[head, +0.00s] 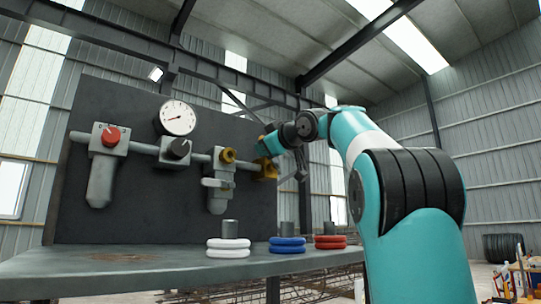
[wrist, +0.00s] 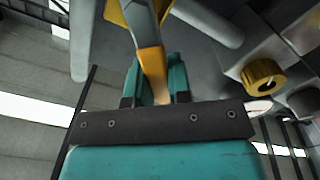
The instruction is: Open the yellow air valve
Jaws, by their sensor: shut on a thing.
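The yellow air valve (head: 266,172) sits at the right end of the grey pipe line on the dark panel in the head view. Its yellow lever (wrist: 150,62) comes down from the top of the wrist view. My gripper (wrist: 158,84) has its teal fingers on either side of the lever and is shut on it. In the head view my gripper (head: 270,147) is at the valve, seen small, and my arm comes to it from the right. The exact lever angle is hard to read there.
The panel (head: 100,215) also carries a red knob (head: 110,136), a black knob (head: 179,149), a brass-yellow knob (head: 228,156) and a round gauge (head: 177,118). The bench (head: 130,270) below holds white (head: 228,247), blue (head: 287,244) and red (head: 330,241) hose coils.

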